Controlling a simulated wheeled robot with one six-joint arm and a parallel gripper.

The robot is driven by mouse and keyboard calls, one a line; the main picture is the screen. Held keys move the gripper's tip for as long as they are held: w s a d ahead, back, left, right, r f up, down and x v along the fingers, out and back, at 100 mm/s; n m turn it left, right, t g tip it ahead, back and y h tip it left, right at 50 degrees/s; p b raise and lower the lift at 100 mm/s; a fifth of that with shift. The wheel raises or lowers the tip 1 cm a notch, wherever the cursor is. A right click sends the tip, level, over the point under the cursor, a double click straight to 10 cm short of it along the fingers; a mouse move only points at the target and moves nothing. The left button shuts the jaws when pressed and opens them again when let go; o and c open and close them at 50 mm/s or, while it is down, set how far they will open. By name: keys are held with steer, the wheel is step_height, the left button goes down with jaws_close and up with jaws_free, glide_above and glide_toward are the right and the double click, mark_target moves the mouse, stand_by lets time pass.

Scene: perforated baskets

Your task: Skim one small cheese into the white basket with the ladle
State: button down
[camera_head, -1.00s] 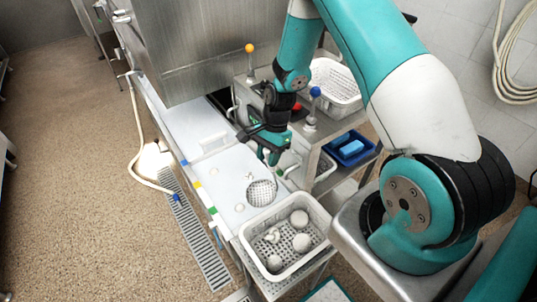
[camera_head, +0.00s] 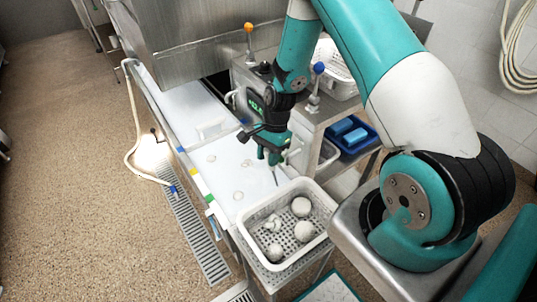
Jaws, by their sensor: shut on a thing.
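My gripper (camera_head: 270,156) is shut on the ladle and hangs over the near right part of the white vat. Only a thin bit of the ladle's handle (camera_head: 275,175) shows below the fingers; its perforated bowl cannot be made out, and I cannot tell whether it is under the white liquid. Small pale cheeses float in the vat: one (camera_head: 238,195) near the basket, one (camera_head: 246,163) left of my gripper, one (camera_head: 211,158) farther left. The white basket (camera_head: 245,246) stands at the vat's near end and holds several white cheeses, one of them knot-shaped.
A steel stand with a green display (camera_head: 255,103) and colour-knobbed levers is just behind my gripper. A blue tray (camera_head: 352,139) and another white basket (camera_head: 338,68) sit to the right. Coloured marks line the vat's left rim. A hose and drain grate lie on the floor.

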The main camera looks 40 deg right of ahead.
step_height(320, 180, down, 2)
steer(key=shift+f+b, duration=0.2)
steer(key=shift+b, duration=0.6)
steer(key=shift+w+a, duration=0.55)
steer(key=shift+a, duration=3.75)
steer(key=d+r+y+p, duration=0.1)
steer(key=d+r+p, duration=0.1)
steer(key=r+p, duration=0.4)
steer(key=d+r+y+p, duration=0.1)
steer(key=d+r+p, duration=0.1)
steer(key=r+p, duration=0.3)
steer(key=shift+d+r+p, duration=0.4)
steer(key=shift+r, duration=1.9)
